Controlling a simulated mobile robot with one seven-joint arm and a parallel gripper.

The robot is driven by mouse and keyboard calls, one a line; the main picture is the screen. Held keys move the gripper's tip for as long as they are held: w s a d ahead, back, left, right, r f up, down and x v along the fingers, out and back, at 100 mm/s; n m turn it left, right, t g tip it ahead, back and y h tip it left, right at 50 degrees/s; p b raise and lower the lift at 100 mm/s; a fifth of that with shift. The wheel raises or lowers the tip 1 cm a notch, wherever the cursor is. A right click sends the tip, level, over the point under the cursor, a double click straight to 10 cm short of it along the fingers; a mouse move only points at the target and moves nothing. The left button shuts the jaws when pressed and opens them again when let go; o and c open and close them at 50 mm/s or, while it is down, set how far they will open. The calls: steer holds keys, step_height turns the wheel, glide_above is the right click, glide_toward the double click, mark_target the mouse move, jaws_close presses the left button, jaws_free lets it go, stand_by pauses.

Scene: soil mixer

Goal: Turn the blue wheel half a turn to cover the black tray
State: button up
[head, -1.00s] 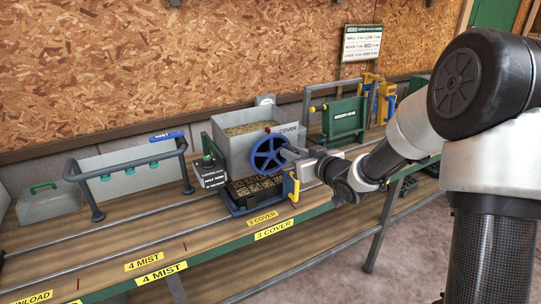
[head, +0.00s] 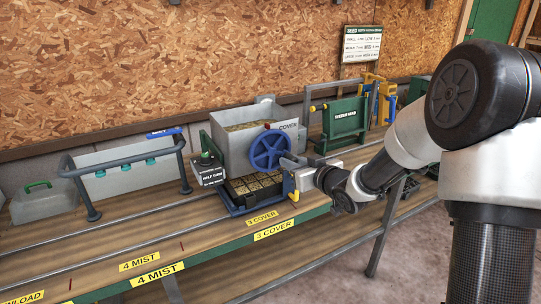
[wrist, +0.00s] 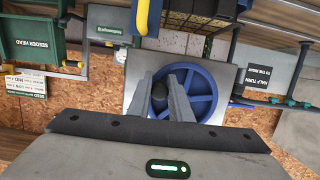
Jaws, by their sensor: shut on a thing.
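The blue wheel (head: 269,151) is mounted on the front of the grey hopper marked COVER (head: 236,150). My gripper (head: 288,162) is at the wheel's lower right in the head view.
A small HALF TURN sign (head: 210,174) stands left of the hopper. A yellow handle (head: 293,195) rises at the carrier's right end. The green seeder head (head: 345,115) is to the right, and a grey mist frame (head: 125,160) is to the left.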

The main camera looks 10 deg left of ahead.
steer(key=shift+a+f, duration=0.15)
steer(key=shift+f, duration=0.05)
steer(key=shift+s+a+f+b, duration=0.35)
steer(key=shift+a+f+b, duration=0.2)
steer(key=shift+f+b, duration=0.4)
steer(key=shift+r, duration=0.15)
steer(key=shift+a, duration=0.1)
steer(key=shift+s+a+f+b, duration=0.25)
steer(key=shift+s+a+b, duration=0.05)
steer(key=shift+a+b, duration=0.2)
steer(key=shift+s+a+f+b, duration=0.25)
steer(key=shift+a+b, duration=0.1)
steer(key=shift+b, duration=0.1)
